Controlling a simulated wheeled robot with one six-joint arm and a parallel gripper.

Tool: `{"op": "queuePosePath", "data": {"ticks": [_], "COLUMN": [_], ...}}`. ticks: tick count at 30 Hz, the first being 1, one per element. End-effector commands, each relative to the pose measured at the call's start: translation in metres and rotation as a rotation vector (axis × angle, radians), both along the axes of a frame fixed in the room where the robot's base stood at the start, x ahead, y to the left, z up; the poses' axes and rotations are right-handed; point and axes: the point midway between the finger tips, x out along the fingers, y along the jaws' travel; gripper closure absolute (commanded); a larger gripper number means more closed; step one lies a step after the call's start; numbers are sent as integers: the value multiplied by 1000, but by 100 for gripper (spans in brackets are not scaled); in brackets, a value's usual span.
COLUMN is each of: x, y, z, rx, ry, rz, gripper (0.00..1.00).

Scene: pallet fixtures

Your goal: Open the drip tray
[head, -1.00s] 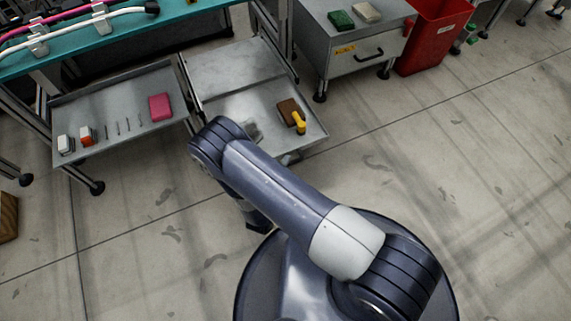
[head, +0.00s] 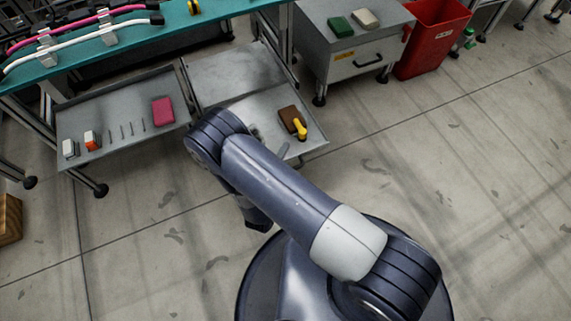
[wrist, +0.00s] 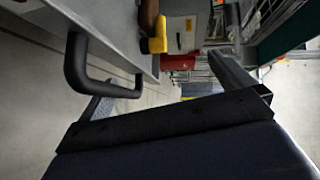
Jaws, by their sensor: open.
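A grey metal tray (head: 262,112) sticks out from under the bench, with a brown block (head: 291,117) and a yellow item (head: 300,129) on it. I take it to be the drip tray; no label shows. In the wrist view its black bar handle (wrist: 76,68) is on the tray front (wrist: 122,22) at the left. My gripper (wrist: 160,76) is open and empty, its two fingers apart. In the head view my arm hides most of the gripper and the tray's near left corner.
A second tray (head: 100,100) to the left holds a pink block (head: 163,111) and several small items. The teal bench (head: 110,50) with cables is above. A grey cabinet (head: 345,50) with a handled drawer and a red bin (head: 432,40) stand right. The floor in front is clear.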

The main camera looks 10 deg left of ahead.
Motion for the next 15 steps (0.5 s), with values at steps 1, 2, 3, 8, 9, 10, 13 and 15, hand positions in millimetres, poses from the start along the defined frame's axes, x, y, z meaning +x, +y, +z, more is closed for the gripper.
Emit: {"op": "queuePosePath", "data": {"ticks": [1,2,3,8,9,10,13,15], "x": [2,2,1,1,1,1,1,1], "y": [2,2,2,2,2,2,3,4], "z": [28,33,39,54,56,57,58,58], "rx": [0,-1,-2,-2,-2,-1,1,2], "ry": [-31,-30,-30,-30,-30,-30,-31,-31], "rz": [-1,-2,-1,1,1,1,3,4], "gripper": [18,18,18,18,18,18,18,18]}}
